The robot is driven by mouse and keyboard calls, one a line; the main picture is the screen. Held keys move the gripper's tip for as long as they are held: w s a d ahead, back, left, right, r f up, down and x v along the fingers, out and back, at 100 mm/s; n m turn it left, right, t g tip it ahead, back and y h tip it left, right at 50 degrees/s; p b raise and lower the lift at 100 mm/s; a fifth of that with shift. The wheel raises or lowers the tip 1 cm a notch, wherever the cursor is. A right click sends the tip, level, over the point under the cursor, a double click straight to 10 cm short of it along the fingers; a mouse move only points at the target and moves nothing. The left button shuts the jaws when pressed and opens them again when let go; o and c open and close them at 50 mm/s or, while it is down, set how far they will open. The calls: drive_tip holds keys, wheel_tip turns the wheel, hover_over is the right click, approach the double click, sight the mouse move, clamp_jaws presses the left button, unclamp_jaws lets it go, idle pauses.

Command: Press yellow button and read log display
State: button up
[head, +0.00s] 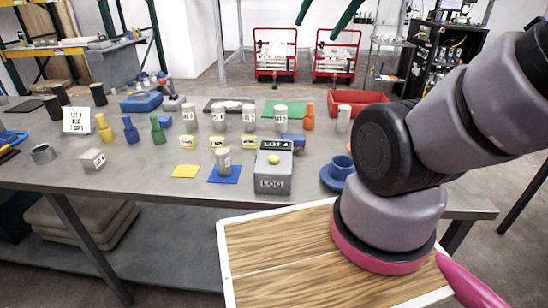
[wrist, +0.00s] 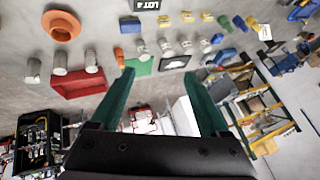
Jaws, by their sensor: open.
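A grey box (head: 272,178) stands on the table in the head view. A round yellow button (head: 273,160) is on its top. Its dark log display (head: 275,145) reads "LOT 4", and a label on its front reads "LOG". The display also shows upside down at the top edge of the wrist view (wrist: 146,4); the button is out of that view. My gripper (head: 316,30) shows its green fingertips at the top of the head view, well away from the box. In the wrist view my gripper (wrist: 158,74) is open, with nothing held between its fingers.
Labelled grey cylinders (head: 249,117) and yellow blocks (head: 188,142) stand behind the box. A cylinder on a blue mat (head: 226,176) is left of it. A red bin (head: 358,100) is behind.

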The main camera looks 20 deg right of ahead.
clamp_jaws()
idle(1.5)
